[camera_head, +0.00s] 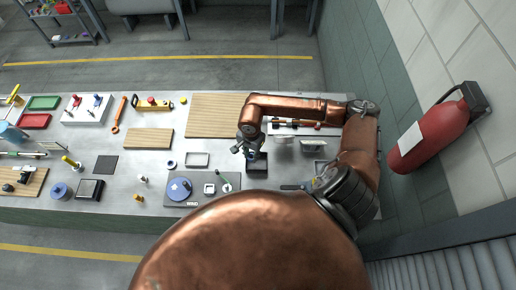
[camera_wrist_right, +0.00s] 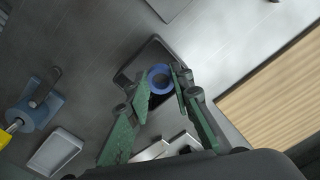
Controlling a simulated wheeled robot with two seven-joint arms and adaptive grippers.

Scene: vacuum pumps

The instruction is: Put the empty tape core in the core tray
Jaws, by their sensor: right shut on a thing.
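The empty tape core, a blue ring (camera_wrist_right: 160,78), is between the fingertips of my right gripper (camera_wrist_right: 162,80) in the wrist view. The gripper is shut on it. A small dark tray with a raised rim (camera_wrist_right: 127,76), which looks like the core tray, lies below the core. Whether the core touches the tray floor I cannot tell. In the head view my right gripper (camera_head: 246,148) is at the dark tray (camera_head: 258,168), over its far left part, and the core is hard to make out there. My left gripper is not in view.
A wooden board (camera_head: 215,115) lies behind the tray. Left of it are a grey mat (camera_head: 176,198) with a blue disc (camera_head: 179,188), a pale tray (camera_head: 197,160) and a small ring (camera_head: 171,164). Dishes (camera_head: 313,145) stand to the right, under my arm.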

